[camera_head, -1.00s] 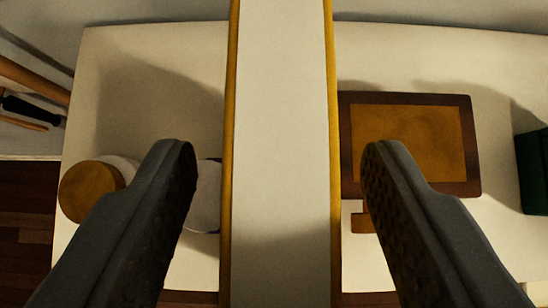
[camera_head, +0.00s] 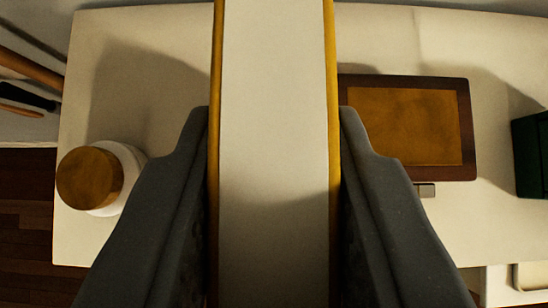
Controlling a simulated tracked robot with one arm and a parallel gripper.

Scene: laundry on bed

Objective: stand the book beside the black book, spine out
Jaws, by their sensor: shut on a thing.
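The book (camera_head: 275,150) stands on edge in the middle of the view, with its pale page block towards me and a yellow cover on each side. It runs from the top edge of the picture to the bottom. My gripper (camera_head: 274,120) is shut on the book, one dark finger against each cover. I cannot make out the black book. What lies under the held book is hidden by it.
A pale tabletop (camera_head: 150,60) spreads below. A white jar with a brown lid (camera_head: 90,178) stands at the left. A dark-framed brown panel (camera_head: 405,125) lies right of the book. A dark green object (camera_head: 532,155) is at the right edge.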

